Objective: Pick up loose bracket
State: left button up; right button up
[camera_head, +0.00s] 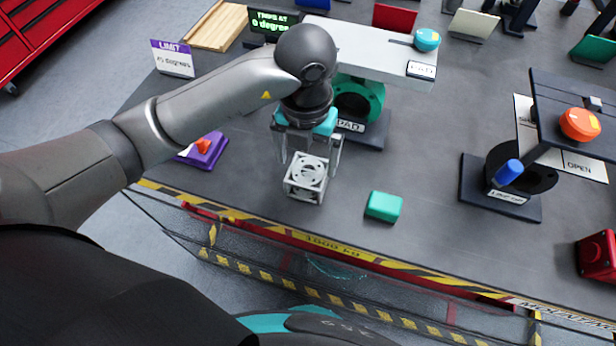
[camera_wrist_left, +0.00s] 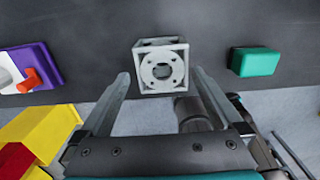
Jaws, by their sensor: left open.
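The loose bracket (camera_head: 306,178) is a light grey open cube frame with a round hole and small bolt holes in its top plate. It stands on the dark table near the front edge. My left gripper (camera_head: 309,163) points down at it with the fingers spread. In the left wrist view the bracket (camera_wrist_left: 161,66) lies just past the fingertips, between the lines of the two fingers (camera_wrist_left: 160,80). No finger visibly touches it. My right gripper is not in view.
A green block (camera_head: 384,206) lies right of the bracket. A purple base with an orange part (camera_head: 204,150) lies to the left. A green valve stand (camera_head: 360,100) is behind my gripper. A black stand with a blue handle (camera_head: 508,172) is farther right. Striped tape marks the front edge.

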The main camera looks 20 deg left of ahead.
aim_at(308, 176)
pick_arm(q)
jog(key=shift+f, duration=0.6)
notch_tip(308, 176, down, 5)
jog(key=shift+d, duration=0.15)
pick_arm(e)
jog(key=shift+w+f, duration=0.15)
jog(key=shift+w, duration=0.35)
pick_arm(q)
jog(key=shift+c, duration=0.2)
jog(key=shift+r, duration=0.1)
grip_shut()
notch_tip(308, 176, up, 20)
jog(key=p, duration=0.4)
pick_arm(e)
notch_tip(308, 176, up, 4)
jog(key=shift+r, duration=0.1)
